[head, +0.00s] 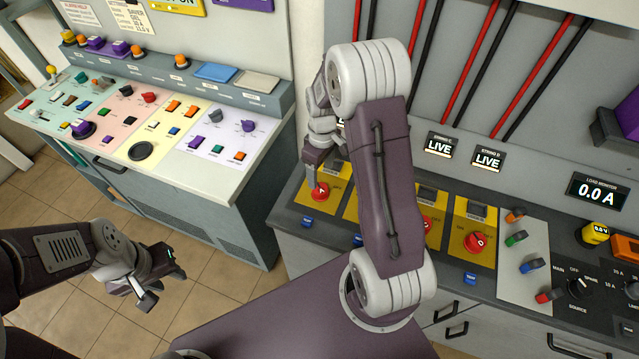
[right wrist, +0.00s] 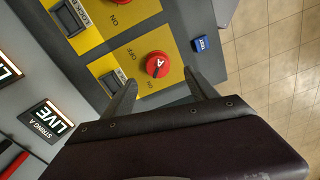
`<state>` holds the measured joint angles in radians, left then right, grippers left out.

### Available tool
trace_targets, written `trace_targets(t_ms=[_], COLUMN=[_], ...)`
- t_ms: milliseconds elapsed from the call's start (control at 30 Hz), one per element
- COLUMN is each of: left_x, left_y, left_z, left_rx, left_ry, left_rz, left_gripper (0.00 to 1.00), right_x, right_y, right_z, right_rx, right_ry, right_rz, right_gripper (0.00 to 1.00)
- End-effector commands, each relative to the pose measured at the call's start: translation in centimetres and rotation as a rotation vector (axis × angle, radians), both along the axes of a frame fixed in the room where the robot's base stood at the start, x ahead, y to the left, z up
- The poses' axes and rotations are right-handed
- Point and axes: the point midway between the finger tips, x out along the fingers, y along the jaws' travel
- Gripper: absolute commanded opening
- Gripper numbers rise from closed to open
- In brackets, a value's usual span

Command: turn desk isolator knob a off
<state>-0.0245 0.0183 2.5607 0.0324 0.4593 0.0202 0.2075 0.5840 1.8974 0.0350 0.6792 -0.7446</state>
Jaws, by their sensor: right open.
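Isolator knob A (head: 320,192) is a round red knob marked A on a yellow plate at the desk's left end. In the right wrist view, knob A (right wrist: 157,65) sits by OFF and ON labels; I cannot tell which its pointer faces. My right gripper (head: 314,177) is open over knob A. In the right wrist view its fingertips (right wrist: 159,77) are either side of the knob's near edge, with gaps. I cannot tell their height above the plate. A STRING A sign (right wrist: 47,118) is lit LIVE. My left gripper (head: 166,287) is open and empty, low over the floor.
Other red knobs, including D (head: 475,242), sit on yellow plates along the desk, partly hidden by my right arm. A blue tag (right wrist: 203,44) lies beside knob A. A control console (head: 150,130) stands at the left. Tiled floor (head: 225,285) is clear between them.

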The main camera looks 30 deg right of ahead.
Motion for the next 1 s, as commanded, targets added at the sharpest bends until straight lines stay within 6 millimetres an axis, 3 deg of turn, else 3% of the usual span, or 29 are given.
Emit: trace_targets(t_ms=[333, 500, 700, 733, 933, 1000], left_x=[0.0, 0.0, 0.0, 0.0, 0.0, 0.0], left_y=[0.0, 0.0, 0.0, 0.0, 0.0, 0.0], left_z=[0.8, 0.8, 0.8, 0.8, 0.8, 0.8], left_rx=[0.000, 0.000, 0.000, 0.000, 0.000, 0.000], left_ry=[-0.001, -0.001, -0.001, -0.001, -0.001, -0.001], left_rz=[0.000, 0.000, 0.000, 0.000, 0.000, 0.000], left_gripper=[0.36, 0.36, 0.36, 0.36, 0.36, 0.36], right_x=[-0.2, -0.1, -0.1, -0.1, -0.1, -0.1], right_y=[0.2, 0.2, 0.2, 0.2, 0.2, 0.2], right_z=[-6.7, -8.0, -8.0, -8.0, -8.0, -8.0], right_rx=[0.001, 0.000, 0.000, 0.000, 0.000, 0.000], right_ry=[0.005, 0.001, 0.000, 0.000, 0.000, 0.000], right_rz=[0.000, 0.001, 0.001, 0.001, 0.000, 0.000], right_gripper=[0.67, 0.67, 0.67, 0.65, 0.09, 0.05])
